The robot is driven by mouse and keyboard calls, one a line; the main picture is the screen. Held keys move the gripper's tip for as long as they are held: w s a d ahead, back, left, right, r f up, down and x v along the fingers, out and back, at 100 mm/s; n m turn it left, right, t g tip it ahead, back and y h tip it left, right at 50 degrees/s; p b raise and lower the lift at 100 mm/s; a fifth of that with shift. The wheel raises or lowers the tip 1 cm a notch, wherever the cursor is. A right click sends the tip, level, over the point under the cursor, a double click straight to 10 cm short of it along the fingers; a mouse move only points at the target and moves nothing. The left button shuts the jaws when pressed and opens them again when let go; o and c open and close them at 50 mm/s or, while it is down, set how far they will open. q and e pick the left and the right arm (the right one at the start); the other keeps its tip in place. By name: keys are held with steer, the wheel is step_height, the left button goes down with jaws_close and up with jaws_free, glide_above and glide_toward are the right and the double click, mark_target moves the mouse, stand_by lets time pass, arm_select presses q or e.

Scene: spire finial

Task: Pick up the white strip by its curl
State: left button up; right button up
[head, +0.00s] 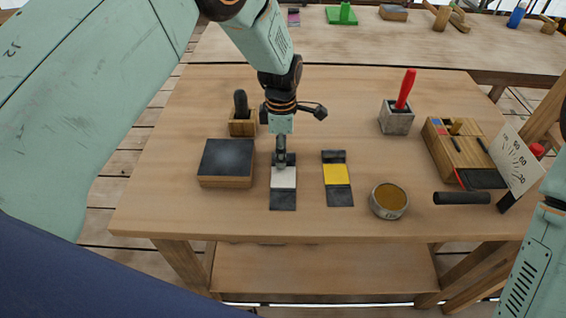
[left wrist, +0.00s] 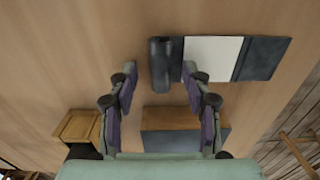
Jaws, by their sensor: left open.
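The white strip (head: 284,178) lies flat on the wooden table, a dark grey band with a white panel across its middle. Its dark rolled curl (left wrist: 160,65) is at the end away from me. My left gripper (head: 281,150) points down over the curl end and hides much of it in the head view. In the left wrist view the open fingers (left wrist: 160,73) stand on either side of the curl, with visible gaps and nothing held. The right fingertip shows near the edge of the white panel (left wrist: 212,53). My right gripper is not in view.
Close left is a dark-topped block (head: 226,163); behind it stands a wooden holder (head: 242,128) with a black handle. A yellow strip (head: 337,174) lies to the right, then a round tin (head: 388,201). A grey block (head: 397,118) with a red handle stands farther back.

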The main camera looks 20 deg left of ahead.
arm_select(q)
steer(key=shift+s+d, duration=0.1)
steer(key=shift+d, duration=0.1)
steer(key=shift+c, duration=0.6)
steer(key=shift+a+f, duration=0.1)
steer(key=shift+a, duration=0.05)
steer(key=c, duration=0.5)
jaws_close()
